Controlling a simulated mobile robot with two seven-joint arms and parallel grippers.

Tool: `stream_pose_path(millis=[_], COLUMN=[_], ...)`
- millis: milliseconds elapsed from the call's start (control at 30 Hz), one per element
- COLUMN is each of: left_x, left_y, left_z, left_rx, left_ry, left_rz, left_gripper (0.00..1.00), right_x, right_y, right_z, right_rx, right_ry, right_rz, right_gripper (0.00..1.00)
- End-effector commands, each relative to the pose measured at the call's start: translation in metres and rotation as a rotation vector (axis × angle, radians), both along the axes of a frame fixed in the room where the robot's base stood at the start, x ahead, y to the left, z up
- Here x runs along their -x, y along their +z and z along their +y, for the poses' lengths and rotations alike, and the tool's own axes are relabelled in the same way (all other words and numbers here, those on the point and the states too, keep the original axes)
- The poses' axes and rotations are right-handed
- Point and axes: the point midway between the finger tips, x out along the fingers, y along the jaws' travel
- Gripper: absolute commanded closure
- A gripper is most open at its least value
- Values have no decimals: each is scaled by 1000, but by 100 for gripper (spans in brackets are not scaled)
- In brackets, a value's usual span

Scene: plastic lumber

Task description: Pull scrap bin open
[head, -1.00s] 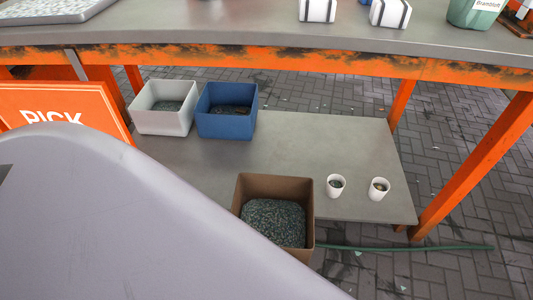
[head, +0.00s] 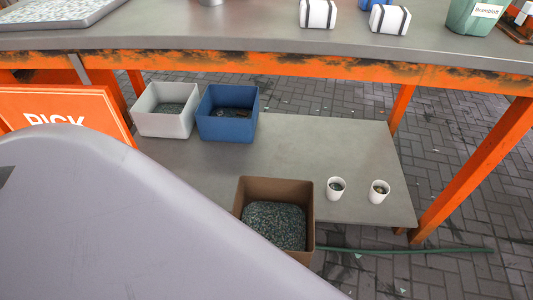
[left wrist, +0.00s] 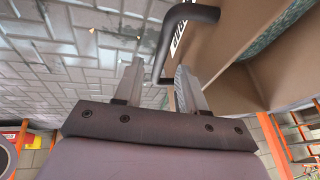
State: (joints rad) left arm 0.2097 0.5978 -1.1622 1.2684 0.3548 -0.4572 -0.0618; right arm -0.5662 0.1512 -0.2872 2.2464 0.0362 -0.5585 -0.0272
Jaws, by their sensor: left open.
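The brown bin (head: 276,189), filled with green-grey granules, stands at the front edge of the low grey shelf in the head view. I take it for the scrap bin. In the left wrist view its brown wall (left wrist: 232,40) is close on the right, and a black bar handle (left wrist: 168,38) sticks out from it. My left gripper (left wrist: 157,76) is open and empty. The handle's lower part appears between its two fingers in the picture; I cannot tell how deep it lies or whether they touch. Neither gripper shows in the head view.
A white bin (head: 166,112) and a blue bin (head: 228,115) stand further back on the low shelf (head: 330,145), with two white cups (head: 379,192) at its right. An orange-edged table (head: 270,42) spans above. A green hose (head: 420,250) lies on the paving.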

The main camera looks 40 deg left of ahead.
Motion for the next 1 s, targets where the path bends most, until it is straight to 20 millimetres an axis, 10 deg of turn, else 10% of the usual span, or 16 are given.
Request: stream_pose_path(millis=[333,1000], left_x=[18,19], left_y=[46,49], left_z=[12,13], left_rx=[-2,-3], left_ry=[-1,0], left_rz=[2,1], left_gripper=[60,60], right_x=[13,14], right_y=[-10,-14], right_z=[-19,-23], right_rx=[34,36], right_ry=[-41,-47], right_rz=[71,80], right_gripper=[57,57])
